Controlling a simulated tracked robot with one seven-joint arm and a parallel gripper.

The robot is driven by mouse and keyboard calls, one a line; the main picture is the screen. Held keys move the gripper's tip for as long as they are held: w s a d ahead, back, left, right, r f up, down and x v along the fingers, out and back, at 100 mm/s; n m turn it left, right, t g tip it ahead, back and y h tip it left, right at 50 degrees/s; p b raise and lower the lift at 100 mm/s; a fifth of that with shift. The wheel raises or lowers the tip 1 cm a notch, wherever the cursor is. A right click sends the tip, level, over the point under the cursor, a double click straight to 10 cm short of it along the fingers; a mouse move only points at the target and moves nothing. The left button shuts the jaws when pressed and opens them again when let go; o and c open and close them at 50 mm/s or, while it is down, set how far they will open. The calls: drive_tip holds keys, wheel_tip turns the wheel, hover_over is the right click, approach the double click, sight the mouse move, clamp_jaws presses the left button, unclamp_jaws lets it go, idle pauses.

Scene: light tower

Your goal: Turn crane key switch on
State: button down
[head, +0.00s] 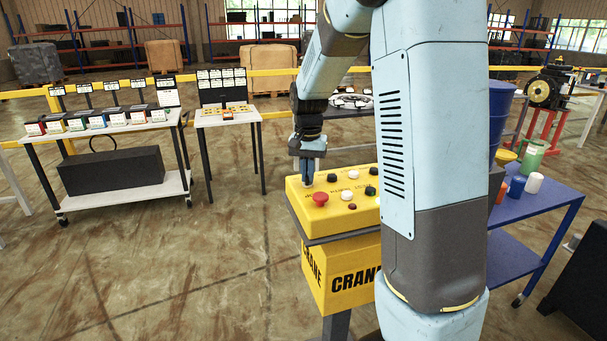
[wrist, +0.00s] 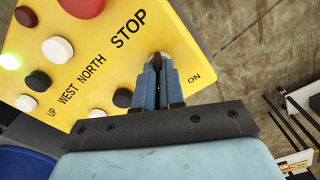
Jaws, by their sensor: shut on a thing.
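The yellow crane control box (head: 341,275) stands on a post in front of me, with "CRANE" on its sides. Its top panel (wrist: 205,45) carries buttons and the printed word "ON" near my fingers. My gripper (head: 307,180) points down at the panel's far left corner. In the wrist view my gripper (wrist: 158,62) is shut at the panel, beside "STOP" and "ON". The key switch is between the fingertips and mostly hidden by them, so its turn angle cannot be read.
A red button (head: 320,199) sits close to my gripper, with several white and black buttons beyond. A lit green light (wrist: 9,62) shows at the panel's left in the wrist view. A blue cart (head: 535,205) with cups stands right; a white table (head: 105,130) stands left.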

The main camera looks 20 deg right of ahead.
drive_tip(key=shift+s+f, duration=0.1)
drive_tip(key=shift+s, duration=0.05)
idle(0.3)
drive_tip(key=c, duration=1.2)
unclamp_jaws()
drive_tip(key=shift+c, duration=0.2)
wheel_tip(320, 180, up, 14)
drive_tip(key=s+a+n+t, duration=0.1)
drive_tip(key=s+n+t, duration=0.4)
drive_tip(key=s, duration=2.3)
drive_tip(key=shift+f+n+t, duration=0.3)
drive_tip(key=shift+n, duration=0.1)
